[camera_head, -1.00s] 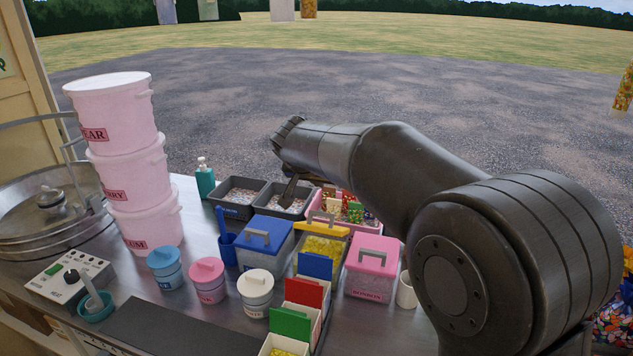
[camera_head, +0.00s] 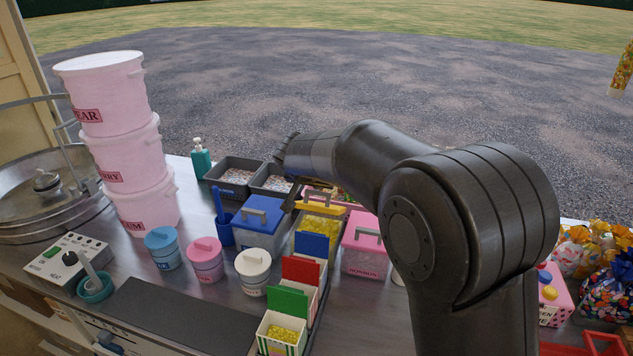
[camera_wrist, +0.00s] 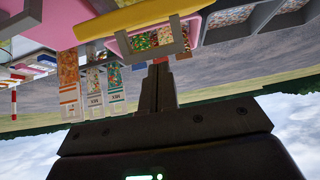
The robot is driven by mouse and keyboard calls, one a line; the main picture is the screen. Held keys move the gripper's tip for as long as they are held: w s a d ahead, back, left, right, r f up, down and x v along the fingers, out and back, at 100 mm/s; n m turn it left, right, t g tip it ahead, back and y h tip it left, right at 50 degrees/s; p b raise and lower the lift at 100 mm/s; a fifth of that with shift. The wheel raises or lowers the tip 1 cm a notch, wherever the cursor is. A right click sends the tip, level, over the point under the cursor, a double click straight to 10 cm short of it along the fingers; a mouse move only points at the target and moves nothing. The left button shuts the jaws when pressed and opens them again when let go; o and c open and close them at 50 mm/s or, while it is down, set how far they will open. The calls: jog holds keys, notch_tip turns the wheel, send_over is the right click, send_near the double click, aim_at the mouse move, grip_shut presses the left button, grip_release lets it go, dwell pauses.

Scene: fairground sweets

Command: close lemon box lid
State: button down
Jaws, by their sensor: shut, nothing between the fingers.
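The lemon box (camera_head: 308,240) stands on the counter with yellow sweets showing inside. Its yellow lid (camera_head: 325,208) with a grey handle is raised along the far side of the box, so the box is open. In the wrist view the yellow lid (camera_wrist: 140,16) crosses the top as a band, its handle hanging just past my fingertips. My gripper (camera_wrist: 159,64) is shut and empty, pointing towards that handle; I cannot tell whether they touch.
A closed blue-lidded box (camera_head: 258,215) stands left of the lemon box and a pink bonbon box (camera_head: 364,245) right. Grey trays (camera_head: 233,172) lie behind. Red (camera_head: 301,271) and green (camera_head: 288,300) flap boxes stand in front. A dark mat (camera_head: 180,315) lies clear at front.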

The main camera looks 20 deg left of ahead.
jog(key=shift+s+f, duration=0.45)
jog(key=shift+s, duration=0.25)
jog(key=s+f, duration=0.4)
jog(key=shift+s+f, duration=0.3)
jog(key=shift+f, duration=0.05)
jog(key=shift+s+f, duration=0.5)
jog(key=shift+f, duration=0.4)
